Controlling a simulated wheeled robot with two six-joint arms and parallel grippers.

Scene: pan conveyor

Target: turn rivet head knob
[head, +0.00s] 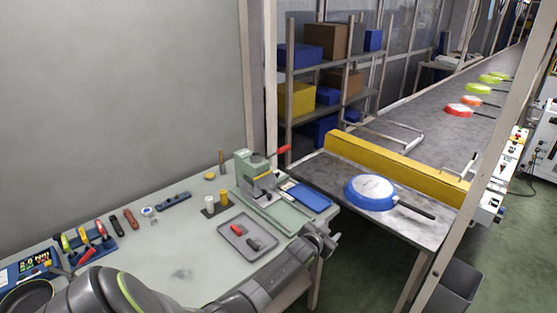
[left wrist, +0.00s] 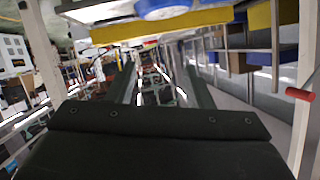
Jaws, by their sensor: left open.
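A green press-like machine (head: 256,178) stands at the right end of the workbench. A lever with a red grip (head: 284,150) sticks out from its upper right; which part is the rivet head knob I cannot tell. My left gripper (head: 327,238) is at the bench's right front corner, to the right of and nearer than the machine, apart from it. In the left wrist view its two fingers (left wrist: 163,88) are spread with nothing clearly between them. A red cylindrical grip (left wrist: 299,94) shows there at the right edge, outside the fingers. My right gripper is not in view.
A grey tray (head: 236,250) with small parts lies before the machine and a blue tray (head: 322,207) beside it. Tools lie along the bench's left.

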